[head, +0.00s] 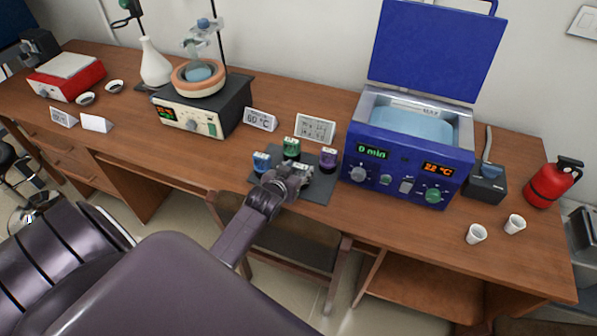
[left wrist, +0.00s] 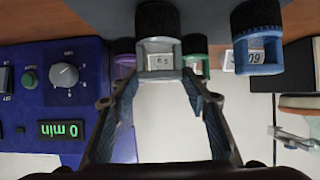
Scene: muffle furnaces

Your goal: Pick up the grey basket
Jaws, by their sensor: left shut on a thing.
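The grey basket (head: 302,169) is at the front of the dark mat (head: 318,190), beside the blue (head: 261,161), green (head: 291,148) and purple (head: 328,159) baskets. My left gripper (head: 290,176) reaches it from the front and partly hides it. In the left wrist view the grey basket (left wrist: 158,62) has a black top part and a white label. The fingertips of my left gripper (left wrist: 160,82) are on its two sides, shut on it. The blue basket (left wrist: 258,45) stands apart from it there. I cannot tell whether the grey basket still touches the mat. My right gripper is not in view.
The blue water bath (head: 405,165) with its lid up stands right of the mat. A 60 °C sign (head: 261,119) and another card (head: 315,128) stand behind the baskets. Two white cups (head: 477,234) and a red extinguisher (head: 553,183) are at right.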

